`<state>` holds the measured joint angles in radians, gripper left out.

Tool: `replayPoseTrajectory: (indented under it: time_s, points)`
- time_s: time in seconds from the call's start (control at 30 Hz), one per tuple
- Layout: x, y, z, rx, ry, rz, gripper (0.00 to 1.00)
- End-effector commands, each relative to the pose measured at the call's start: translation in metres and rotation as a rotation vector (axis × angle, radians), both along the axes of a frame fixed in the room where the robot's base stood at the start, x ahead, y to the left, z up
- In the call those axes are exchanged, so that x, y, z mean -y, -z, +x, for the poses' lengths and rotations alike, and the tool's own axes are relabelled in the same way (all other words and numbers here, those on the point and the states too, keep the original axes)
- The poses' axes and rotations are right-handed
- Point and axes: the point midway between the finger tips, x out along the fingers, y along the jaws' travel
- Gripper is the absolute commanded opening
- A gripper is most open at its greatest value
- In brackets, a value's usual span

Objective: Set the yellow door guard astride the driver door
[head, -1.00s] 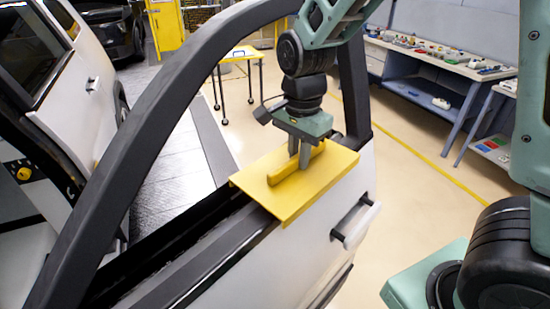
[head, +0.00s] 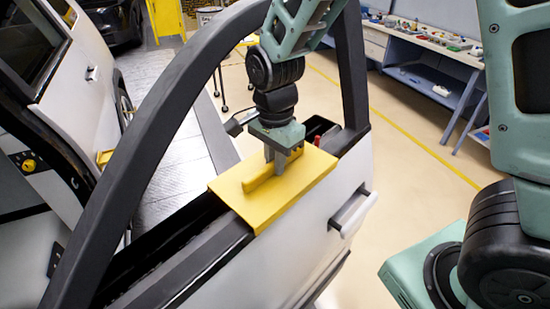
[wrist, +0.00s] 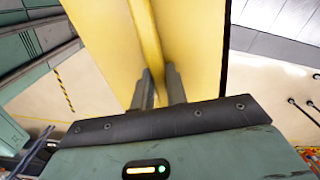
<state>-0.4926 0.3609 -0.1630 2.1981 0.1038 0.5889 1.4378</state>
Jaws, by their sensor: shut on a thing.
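The yellow door guard (head: 292,193) is a flat plate with a raised handle ridge along its top. In the head view it lies across the sill of the open driver door (head: 300,250), its outer edge bent down over the white door skin. My gripper (head: 280,170) is above the guard with its fingers shut on the ridge. In the wrist view the guard (wrist: 195,50) fills the middle and my fingers (wrist: 160,88) pinch the ridge. The guard's far side and underside are hidden, so I cannot tell whether it bears fully on the sill.
The dark window frame (head: 150,110) arches over the sill on the left and behind my arm. The door handle (head: 350,212) sticks out below the guard. The white car body (head: 60,50) is at left. A workbench (head: 430,60) stands at the back right beyond open floor.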

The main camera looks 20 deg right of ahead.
Motion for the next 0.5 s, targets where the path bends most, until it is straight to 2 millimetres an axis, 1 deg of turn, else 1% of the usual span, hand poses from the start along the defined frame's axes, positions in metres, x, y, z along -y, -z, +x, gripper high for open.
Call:
replayPoseTrajectory:
  time_s: [0.23, 0.37, 0.4, 0.47, 0.5]
  points:
    - [0.0003, 0.0082, -0.0001, -0.001, 0.001, 0.000, 0.00]
    - [0.0002, 0.0088, 0.0000, -0.001, 0.000, 0.000, 0.00]
    - [0.0003, 0.0089, -0.0001, -0.001, 0.000, 0.000, 0.20]
    - [0.0003, 0.0088, -0.0001, -0.001, 0.000, 0.000, 0.36]
    - [0.0003, 0.0087, -0.0001, -0.001, 0.000, 0.000, 0.36]
